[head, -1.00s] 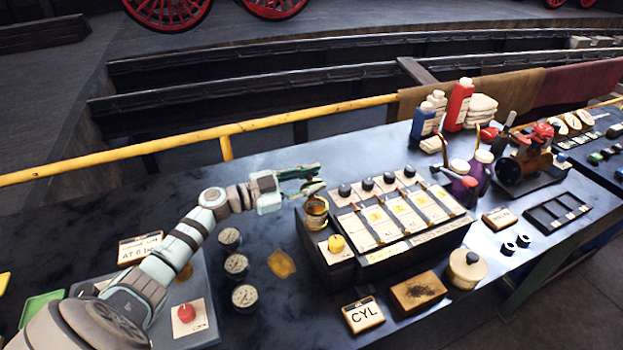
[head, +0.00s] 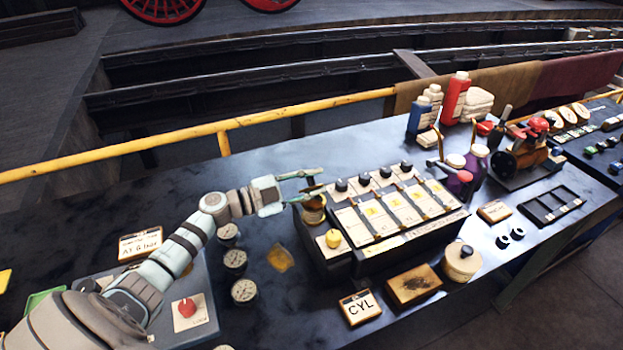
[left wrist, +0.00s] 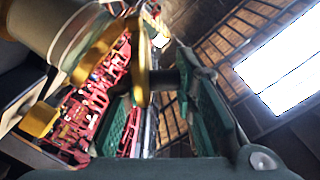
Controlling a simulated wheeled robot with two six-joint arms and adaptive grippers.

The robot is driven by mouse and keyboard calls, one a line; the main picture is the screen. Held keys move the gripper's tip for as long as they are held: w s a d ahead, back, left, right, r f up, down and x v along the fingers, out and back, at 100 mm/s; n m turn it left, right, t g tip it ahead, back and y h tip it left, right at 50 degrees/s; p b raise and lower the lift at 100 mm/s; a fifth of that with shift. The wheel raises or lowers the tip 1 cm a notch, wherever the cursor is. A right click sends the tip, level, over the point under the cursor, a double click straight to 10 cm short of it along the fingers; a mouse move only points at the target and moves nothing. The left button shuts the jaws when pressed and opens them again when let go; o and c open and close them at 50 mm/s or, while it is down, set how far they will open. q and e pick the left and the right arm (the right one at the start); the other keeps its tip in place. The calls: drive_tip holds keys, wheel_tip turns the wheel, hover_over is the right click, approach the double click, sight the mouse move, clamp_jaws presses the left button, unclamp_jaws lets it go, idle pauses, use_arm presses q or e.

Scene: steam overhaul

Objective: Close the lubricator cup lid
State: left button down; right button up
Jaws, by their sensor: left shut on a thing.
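The brass lubricator cup (head: 313,215) stands at the left end of the black lubricator box, behind a yellow knob (head: 333,239). Its lid (head: 313,190) shows as a brownish disc at the cup's top, between my left gripper's fingers in this view. My left gripper (head: 318,180) comes in from the left at the lid. In the left wrist view the gold lid (left wrist: 140,65) stands nearly edge-on beside the cup (left wrist: 72,38). The gripper's green-padded fingers (left wrist: 160,88) are shut on a dark stub at the lid. The lid looks tilted, not flat on the cup. My right gripper is out of view.
The lubricator box (head: 410,237) with labelled panels and black knobs extends right of the cup. A CYL sign (head: 360,307), a brown block (head: 414,285) and a lidded pot (head: 461,262) stand in front.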

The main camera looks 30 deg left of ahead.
use_arm(q)
drive_tip(key=shift+d+m, duration=0.1)
drive_tip(key=shift+m, duration=0.3)
drive_tip(key=c, duration=1.4)
unclamp_jaws()
drive_tip(key=shift+s, duration=0.1)
drive_tip(key=shift+c, duration=0.2)
drive_tip(key=v, duration=1.2)
